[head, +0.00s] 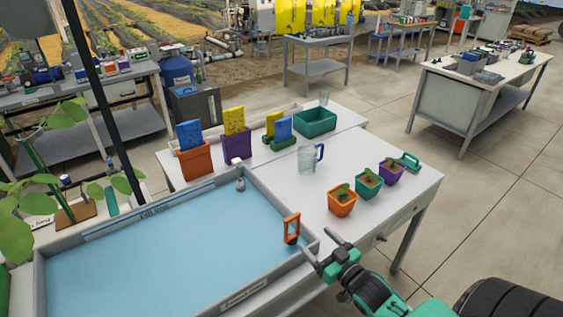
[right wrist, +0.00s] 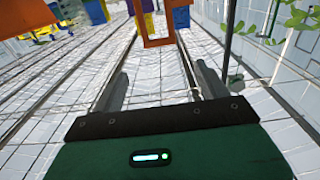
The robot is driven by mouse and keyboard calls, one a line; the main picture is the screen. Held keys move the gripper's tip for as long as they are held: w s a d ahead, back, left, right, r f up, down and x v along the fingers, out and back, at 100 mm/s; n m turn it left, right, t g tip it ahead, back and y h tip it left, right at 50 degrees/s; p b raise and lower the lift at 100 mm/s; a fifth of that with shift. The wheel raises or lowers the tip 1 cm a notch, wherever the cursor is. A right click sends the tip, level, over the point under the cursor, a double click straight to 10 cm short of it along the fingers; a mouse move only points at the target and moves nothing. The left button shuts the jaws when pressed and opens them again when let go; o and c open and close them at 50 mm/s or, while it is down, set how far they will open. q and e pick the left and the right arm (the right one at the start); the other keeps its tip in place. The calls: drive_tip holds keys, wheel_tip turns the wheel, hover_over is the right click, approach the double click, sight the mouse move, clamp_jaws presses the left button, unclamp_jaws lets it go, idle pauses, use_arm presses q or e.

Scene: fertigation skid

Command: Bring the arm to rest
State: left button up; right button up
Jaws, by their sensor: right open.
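My right gripper (head: 320,246) is open and empty at the near right corner of the blue-floored tray (head: 318,240), just in front of an orange handle (head: 291,222). In the right wrist view its two grey fingers (right wrist: 155,88) stand apart with nothing between them. The orange handle (right wrist: 147,42) shows beyond the fingertips there. In the head view the handle stands upright at the tray's right end, with a dark part at its foot. I cannot tell whether a fingertip touches it. My left gripper is in neither view.
On the white table, an orange pot (head: 342,201), a teal pot (head: 368,184) and a purple pot (head: 392,170) hold seedlings. A clear jug (head: 309,158) stands behind them. A green bin (head: 315,122) is farther back. Open floor (head: 480,210) lies to the right.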

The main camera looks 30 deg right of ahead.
drive_tip(key=s+a+f+g, duration=0.6)
drive_tip(key=s+a+g, duration=0.1)
drive_tip(key=a, duration=0.2)
drive_tip(key=s+a+r+n+g+h, duration=0.1)
drive_tip(key=s+a+g, duration=0.25)
drive_tip(key=s, duration=0.25)
drive_tip(key=s+a+g, duration=0.2)
drive_tip(key=s+g, duration=0.2)
drive_tip(key=s, duration=0.2)
wheel_tip(320, 180, down, 31)
drive_tip(key=g, duration=0.1)
drive_tip(key=s+d+f, duration=0.1)
drive_tip(key=s+f, duration=0.9)
drive_tip(key=s+d+f+g, duration=0.1)
drive_tip(key=s+d+f, duration=0.1)
drive_tip(key=s+f, duration=0.7)
drive_tip(key=shift+s+d+f+n, duration=0.3)
drive_tip(key=shift+s+f, duration=0.1)
drive_tip(key=shift+s, duration=0.15)
